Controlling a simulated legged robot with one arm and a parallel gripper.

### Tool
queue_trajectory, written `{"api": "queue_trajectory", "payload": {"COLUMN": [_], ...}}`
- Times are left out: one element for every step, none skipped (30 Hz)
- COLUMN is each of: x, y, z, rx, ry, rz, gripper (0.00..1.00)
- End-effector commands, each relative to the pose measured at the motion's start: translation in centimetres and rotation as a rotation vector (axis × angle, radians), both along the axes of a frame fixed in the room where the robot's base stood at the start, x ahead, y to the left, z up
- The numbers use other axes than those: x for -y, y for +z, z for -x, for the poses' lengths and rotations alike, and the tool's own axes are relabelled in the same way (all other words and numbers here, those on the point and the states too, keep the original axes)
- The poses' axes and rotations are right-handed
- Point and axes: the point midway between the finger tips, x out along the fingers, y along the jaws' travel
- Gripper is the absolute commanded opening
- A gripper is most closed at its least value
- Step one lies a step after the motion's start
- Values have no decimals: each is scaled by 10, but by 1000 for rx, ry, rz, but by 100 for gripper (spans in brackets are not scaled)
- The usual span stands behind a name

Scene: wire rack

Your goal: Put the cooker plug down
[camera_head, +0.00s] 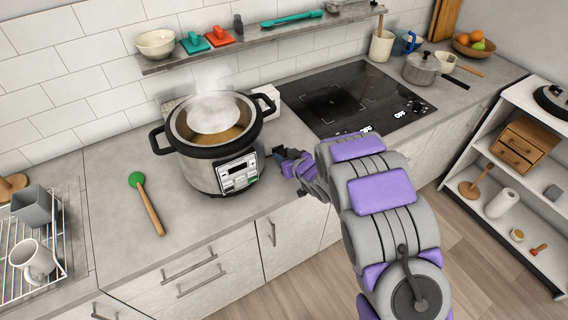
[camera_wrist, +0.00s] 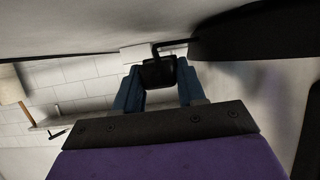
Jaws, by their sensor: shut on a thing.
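The cooker (camera_head: 222,172) is a silver pot with a black rim and handles, standing on the grey counter with steam above it. My gripper (camera_head: 284,157) is just right of the cooker, low over the counter near its front edge. In the wrist view my gripper (camera_wrist: 158,88) has its blue fingers closed on either side of the black plug (camera_wrist: 158,72). A short dark cord or prong runs from the plug's top toward the right. In the head view the plug is too small and dark to make out clearly. I cannot tell whether it touches the counter.
A green-headed spatula (camera_head: 148,205) lies left of the cooker. A black cooktop (camera_head: 350,98) is set in the counter behind and right of my gripper. A wire rack (camera_head: 72,255) holds a mug (camera_head: 32,260) and a grey container (camera_head: 34,206). Bare counter (camera_head: 295,130) lies between cooker and cooktop.

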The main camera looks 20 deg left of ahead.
Motion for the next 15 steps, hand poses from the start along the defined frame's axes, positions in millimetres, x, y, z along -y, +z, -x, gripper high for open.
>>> {"api": "queue_trajectory", "payload": {"x": [-1,-1,-1,0,0,0,0,0,0,0,0,0,0,0,0], "y": [-1,-2,-6,-9,-13,-19,-24,-28,-33,-35,-37,-37,-36,-36,-36], "z": [-1,-1,-1,-1,-1,0,0,0,-1,-1,-1,-1,-1,-1,-1], "rx": [0,0,-1,-2,-4,-4,-4,-3,-3,-3,-2,-2,-2,-1,-1], "ry": [0,0,0,0,0,0,0,0,0,0,-1,-1,-1,-1,-1], "rz": [0,0,0,1,1,2,2,2,2,2,2,2,3,2,2], "gripper": [0,0,0,0,0,0,0,0,0,0,0,0,0,0,0]}}
